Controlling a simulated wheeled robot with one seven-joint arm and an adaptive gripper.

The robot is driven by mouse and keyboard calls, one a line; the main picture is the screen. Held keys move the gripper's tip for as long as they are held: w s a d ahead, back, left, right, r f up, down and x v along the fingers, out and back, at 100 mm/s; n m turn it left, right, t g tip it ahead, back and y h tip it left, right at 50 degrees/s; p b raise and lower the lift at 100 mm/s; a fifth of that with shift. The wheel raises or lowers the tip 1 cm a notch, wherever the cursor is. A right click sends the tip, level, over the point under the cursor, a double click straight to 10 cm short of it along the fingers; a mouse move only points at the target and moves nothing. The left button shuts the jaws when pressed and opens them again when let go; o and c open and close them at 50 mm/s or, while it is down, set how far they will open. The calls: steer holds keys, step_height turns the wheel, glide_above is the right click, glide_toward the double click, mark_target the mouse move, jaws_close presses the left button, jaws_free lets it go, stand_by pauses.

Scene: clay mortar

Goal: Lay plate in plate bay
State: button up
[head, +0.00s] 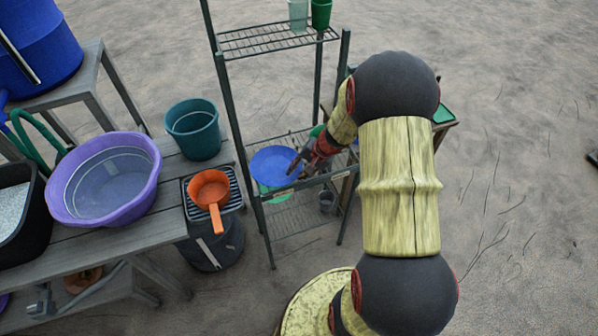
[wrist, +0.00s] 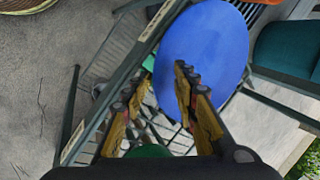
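A round blue plate (head: 273,163) is at the middle level of the metal rack, near its front left. Its face shows broadly in the wrist view (wrist: 215,45). My gripper (head: 303,163) is at the plate's right side in the head view. In the wrist view my gripper (wrist: 163,75) has its fingers apart, with a visible gap. One finger overlaps the plate's face and the other is just outside its edge; I cannot tell whether they touch it. A pale label strip (head: 283,195) is on the rack's front edge; its text is unreadable. No bay marking is clear.
The dark metal rack (head: 232,113) has wire shelves, with cups (head: 321,13) on top and a small bucket (head: 327,202) below. A green item shows under the plate.

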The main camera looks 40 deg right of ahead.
steer(key=v, duration=1.2)
steer(key=shift+w, duration=0.1)
steer(key=s+a+r+n+g, duration=0.2)
steer(key=s+a, duration=0.3)
steer(key=s, duration=0.2)
steer(key=s+a+r+n+t+h, duration=0.1)
steer(key=s+a+r+n, duration=0.3)
steer(key=a+r, duration=0.5)
steer(key=s+a+r+n+t+h, duration=0.1)
steer(key=s+a+r+n, duration=0.4)
steer(key=a+r, duration=0.4)
steer(key=shift+r+n+t+h, duration=0.3)
steer(key=shift+r+n+t, duration=0.1)
steer(key=shift+r+n, duration=0.2)
